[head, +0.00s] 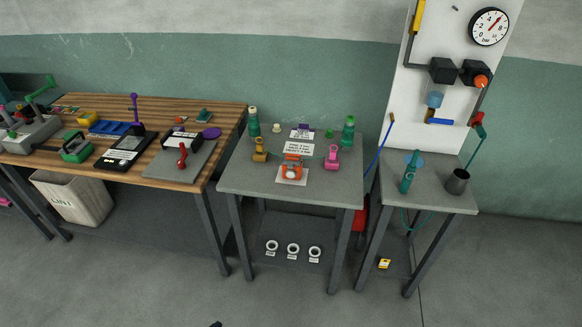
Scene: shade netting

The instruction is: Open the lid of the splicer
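No thing in the head view can be read for certain as the splicer. On the middle grey table, a small orange device (291,168) with a whitish round part at its front sits on a white sheet. On the wooden bench are a black flat device (122,152) with a purple-knobbed lever, a green device (77,150) with a dark handle, and a grey plate (192,163) with a red lever. Whether any lid is open or shut is too small to tell. Neither gripper can be made out; a tiny dark tip shows at the bottom edge.
The grey table (240,183) also bears yellow and pink tools, green bottles and a sign. The right side table (432,196) holds a teal bottle (408,172) and a dark cup (457,181). A gauge board (425,95) stands behind it. A bin (75,197) is under the bench. The front floor is clear.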

